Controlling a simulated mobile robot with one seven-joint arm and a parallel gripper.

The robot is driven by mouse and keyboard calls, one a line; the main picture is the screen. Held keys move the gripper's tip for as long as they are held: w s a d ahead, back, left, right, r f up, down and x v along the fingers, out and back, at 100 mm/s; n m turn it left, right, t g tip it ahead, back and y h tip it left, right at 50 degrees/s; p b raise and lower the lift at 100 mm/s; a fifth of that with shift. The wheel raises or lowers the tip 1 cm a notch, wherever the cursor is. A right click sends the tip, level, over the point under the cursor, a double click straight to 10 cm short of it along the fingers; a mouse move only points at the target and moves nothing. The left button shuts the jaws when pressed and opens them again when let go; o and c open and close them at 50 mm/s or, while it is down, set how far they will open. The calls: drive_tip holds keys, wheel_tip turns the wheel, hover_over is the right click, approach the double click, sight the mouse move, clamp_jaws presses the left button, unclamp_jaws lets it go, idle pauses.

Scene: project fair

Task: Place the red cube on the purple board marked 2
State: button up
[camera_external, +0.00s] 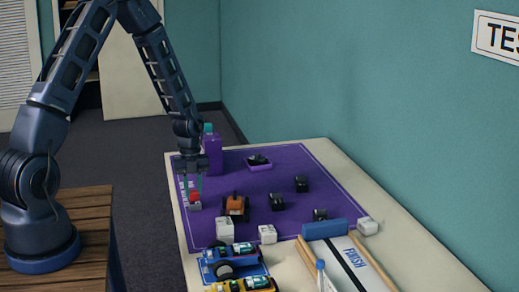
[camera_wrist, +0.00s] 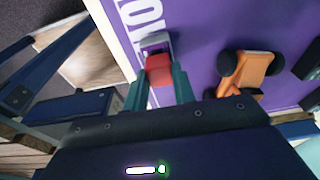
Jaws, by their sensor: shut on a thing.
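My gripper (camera_external: 192,188) points down over the left side of the purple mat (camera_external: 285,170). It is shut on the red cube (camera_external: 195,196). In the wrist view the red cube (camera_wrist: 159,70) sits between the two teal fingertips (camera_wrist: 159,84). A pale grey block (camera_external: 195,206) shows just below the red cube, and its top shows past the cube in the wrist view (camera_wrist: 155,42). I cannot tell whether they touch. An upright purple block (camera_external: 213,158) with a teal top stands behind my gripper. I can read no mark 2 on any purple surface.
An orange toy car (camera_external: 235,206) stands close to the right of my gripper. Several black pieces (camera_external: 277,201) and white cubes (camera_external: 267,234) lie across the mat. A blue car (camera_external: 231,258) and a ramp marked FINISH (camera_external: 350,262) are at the front. The mat's back right is clear.

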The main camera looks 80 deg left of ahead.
drive_tip(key=shift+f, duration=0.15)
drive_tip(key=o, duration=0.9)
drive_tip(key=shift+o, duration=0.2)
wheel_tip(320, 180, up, 11)
drive_tip(key=a, duration=0.2)
drive_tip(key=d+r+n+y, duration=0.2)
drive_tip(key=d+r+n, duration=0.2)
drive_tip(key=d+r, duration=0.8)
drive_tip(key=s+d+r+n+t, duration=0.1)
drive_tip(key=s+d+r+n, duration=0.3)
drive_tip(key=d+r, duration=0.55)
drive_tip(key=s+d+r+n+t, duration=0.1)
drive_tip(key=s+d+r+n, duration=0.3)
drive_tip(key=s+d, duration=0.3)
drive_tip(key=s+d+r+n+t, duration=0.2)
drive_tip(key=s+d+r+n, duration=0.3)
drive_tip(key=s, duration=0.3)
drive_tip(key=shift+d+n+t, duration=0.3)
drive_tip(key=shift+d+n, duration=0.2)
drive_tip(key=shift+d, duration=0.35)
